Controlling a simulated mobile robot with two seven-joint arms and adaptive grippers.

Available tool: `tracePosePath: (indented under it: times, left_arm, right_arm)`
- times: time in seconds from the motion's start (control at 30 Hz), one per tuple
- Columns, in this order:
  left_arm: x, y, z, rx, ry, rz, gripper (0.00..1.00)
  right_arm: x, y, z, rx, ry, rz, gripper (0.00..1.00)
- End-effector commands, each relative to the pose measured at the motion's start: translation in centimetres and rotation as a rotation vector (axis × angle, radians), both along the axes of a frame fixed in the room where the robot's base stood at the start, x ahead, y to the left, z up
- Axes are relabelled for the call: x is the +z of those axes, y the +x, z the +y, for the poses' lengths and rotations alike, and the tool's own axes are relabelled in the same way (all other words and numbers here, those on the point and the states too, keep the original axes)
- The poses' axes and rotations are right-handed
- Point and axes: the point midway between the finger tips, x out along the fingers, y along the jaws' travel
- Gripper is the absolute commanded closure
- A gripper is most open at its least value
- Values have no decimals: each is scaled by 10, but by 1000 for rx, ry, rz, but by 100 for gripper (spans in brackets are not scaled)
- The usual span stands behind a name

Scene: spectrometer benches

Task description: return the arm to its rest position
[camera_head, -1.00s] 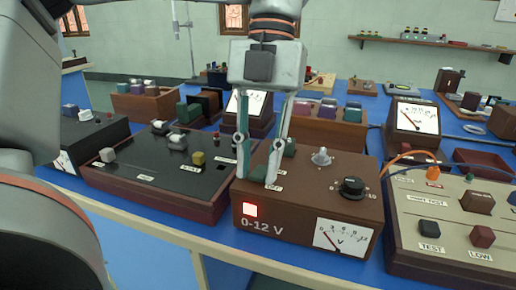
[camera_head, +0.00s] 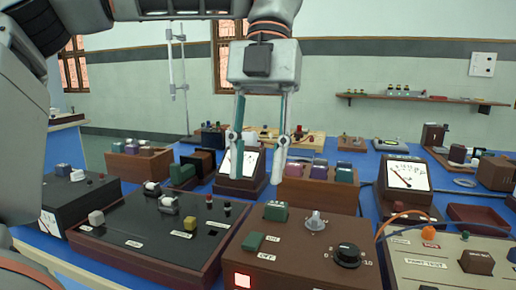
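My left gripper (camera_head: 259,152) hangs from the arm that comes in from the upper left in the head view. Its two fingers point down and stand apart with nothing between them. The fingertips are above the brown 0-12 V power supply box (camera_head: 335,268) and appear clear of it. The box has green buttons, a silver knob, a black dial (camera_head: 346,255) and a lit red switch (camera_head: 243,281) at its front. My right gripper is not in view.
A dark panel (camera_head: 140,225) with small blocks lies to the left of the supply. A cream panel (camera_head: 430,262) with an orange plug sits at right. Analog meters (camera_head: 405,177) and wooden block racks (camera_head: 318,185) stand behind on the blue bench. The air above the bench is largely open.

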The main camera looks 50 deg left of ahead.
Motion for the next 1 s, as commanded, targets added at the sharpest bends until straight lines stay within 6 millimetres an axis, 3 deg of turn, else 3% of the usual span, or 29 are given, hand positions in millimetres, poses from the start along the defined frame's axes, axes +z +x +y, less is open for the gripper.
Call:
tracePosePath:
  times: [0.23,0.87,1.0]
  left_arm:
    - [18,5,3,2,0,1,67]
    - [19,5,4,2,0,0,67]
    - [20,9,13,20,2,-25,67]
  right_arm:
    - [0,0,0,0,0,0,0]
    - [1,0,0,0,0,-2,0]
    - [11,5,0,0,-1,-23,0]
